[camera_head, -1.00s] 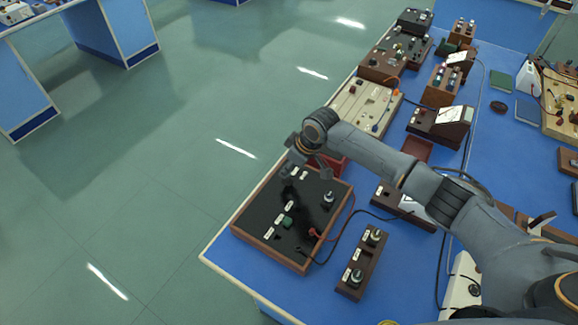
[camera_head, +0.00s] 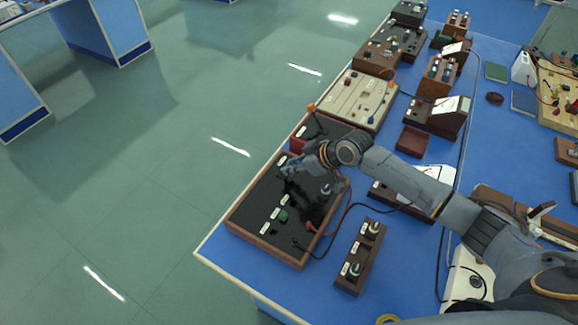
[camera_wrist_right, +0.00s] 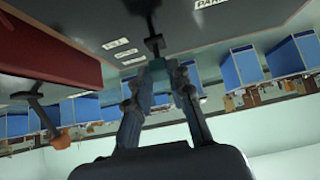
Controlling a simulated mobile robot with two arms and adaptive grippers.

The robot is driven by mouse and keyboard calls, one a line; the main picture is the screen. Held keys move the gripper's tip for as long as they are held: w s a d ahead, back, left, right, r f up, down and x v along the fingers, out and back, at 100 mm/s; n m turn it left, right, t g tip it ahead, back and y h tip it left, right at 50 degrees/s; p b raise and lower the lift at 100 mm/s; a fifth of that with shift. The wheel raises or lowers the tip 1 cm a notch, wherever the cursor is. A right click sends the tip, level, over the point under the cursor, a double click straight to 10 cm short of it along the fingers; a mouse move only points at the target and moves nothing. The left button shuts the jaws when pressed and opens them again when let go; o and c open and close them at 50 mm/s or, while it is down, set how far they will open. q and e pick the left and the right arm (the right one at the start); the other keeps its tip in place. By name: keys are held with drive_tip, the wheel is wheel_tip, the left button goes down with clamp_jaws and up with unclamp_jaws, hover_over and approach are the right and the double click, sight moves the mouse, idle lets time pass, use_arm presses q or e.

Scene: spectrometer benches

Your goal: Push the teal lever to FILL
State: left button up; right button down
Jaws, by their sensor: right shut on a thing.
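The black-topped box with a wooden frame (camera_head: 231,221) stands at the near left end of the blue bench in the head view. My right gripper (camera_head: 287,168) is low over the far part of its panel. In the wrist view my right gripper (camera_wrist_right: 168,88) is shut on the teal lever (camera_wrist_right: 157,66), whose dark stem rises to the black panel (camera_wrist_right: 185,28). White labels (camera_wrist_right: 116,43) lie beside the stem; their words are too small to read. In the head view my gripper hides the lever. My left gripper is not in view.
A red box (camera_head: 335,133) with an orange-knobbed lever (camera_head: 311,107) stands just behind my gripper. A small wooden block with metal terminals (camera_head: 358,255) and dark cables lie to the right. A cream panel (camera_head: 351,97) stands farther back. The floor to the left is open.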

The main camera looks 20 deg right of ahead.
drive_tip(key=shift+s+d+f+t+y+b, duration=0.25)
drive_tip(key=shift+t+y+b, duration=0.25)
drive_tip(key=shift+b, duration=0.4)
drive_tip(key=c, duration=1.2)
unclamp_jaws()
drive_tip(key=v, duration=1.1)
drive_tip(key=shift+f, duration=0.15)
drive_tip(key=shift+s+d+r, duration=0.35)
drive_tip(key=shift+s+r, duration=0.05)
drive_tip(key=shift+r, duration=0.1)
